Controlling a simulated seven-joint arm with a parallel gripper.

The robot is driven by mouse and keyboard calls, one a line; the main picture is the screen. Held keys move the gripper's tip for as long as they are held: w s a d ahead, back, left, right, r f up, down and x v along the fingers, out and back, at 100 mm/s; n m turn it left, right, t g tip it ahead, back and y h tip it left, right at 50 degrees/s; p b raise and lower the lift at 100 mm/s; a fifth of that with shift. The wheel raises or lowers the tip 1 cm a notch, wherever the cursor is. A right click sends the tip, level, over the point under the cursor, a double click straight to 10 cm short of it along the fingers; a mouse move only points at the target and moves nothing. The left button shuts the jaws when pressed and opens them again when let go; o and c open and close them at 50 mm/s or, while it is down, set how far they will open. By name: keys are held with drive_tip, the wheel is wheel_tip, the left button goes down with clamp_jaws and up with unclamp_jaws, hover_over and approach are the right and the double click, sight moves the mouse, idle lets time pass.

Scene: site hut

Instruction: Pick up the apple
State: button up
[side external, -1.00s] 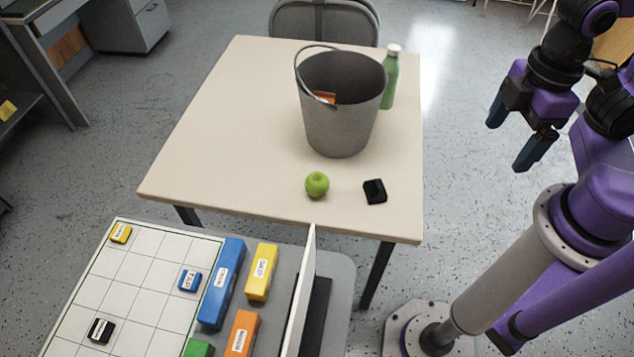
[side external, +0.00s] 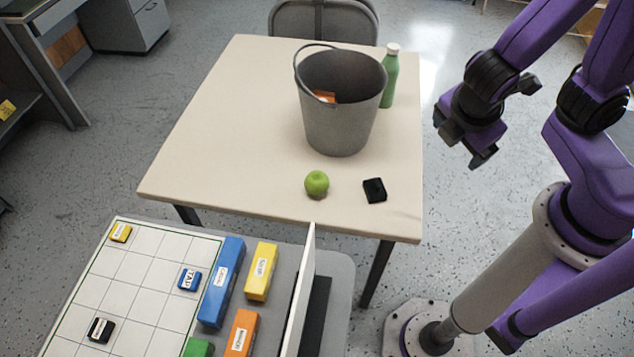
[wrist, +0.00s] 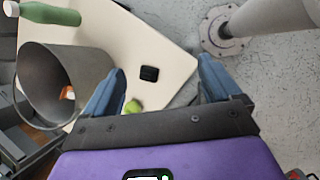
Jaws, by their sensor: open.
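A green apple (side external: 317,184) sits on the beige table (side external: 225,130) near its front edge, left of a small black block (side external: 374,190). My gripper (side external: 462,145) is in the air to the right of the table, apart from the apple. In the wrist view my gripper (wrist: 160,85) has its two blue fingers spread wide with nothing between them. There the apple (wrist: 133,106) shows beside the left finger, partly hidden by the gripper's body. The black block (wrist: 149,73) lies on the table beyond it.
A grey bucket (side external: 338,125) with an orange item inside stands behind the apple, a green bottle (side external: 391,80) behind it. A side board (side external: 130,285) with labelled blocks and an upright white panel (side external: 300,290) is in front. The table's left part is clear.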

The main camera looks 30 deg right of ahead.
drive_tip(key=w+a+f+n+t+h, duration=0.2)
drive_tip(key=w+a+f+n+t, duration=0.1)
drive_tip(key=w+a+f+n, duration=0.1)
drive_tip(key=n+t+y, duration=0.4)
drive_tip(key=n+t, duration=0.4)
drive_tip(key=n, duration=0.8)
approach(321, 188)
drive_tip(key=x, duration=0.6)
drive_tip(key=shift+w+f, duration=0.1)
drive_tip(key=shift+f, duration=0.2)
drive_tip(key=shift+r+x, duration=0.15)
drive_tip(key=shift+x, duration=1.2)
drive_tip(key=shift+r+x, duration=0.1)
drive_tip(key=shift+x, duration=1.2)
drive_tip(key=shift+w, duration=0.1)
drive_tip(key=c, duration=1.2)
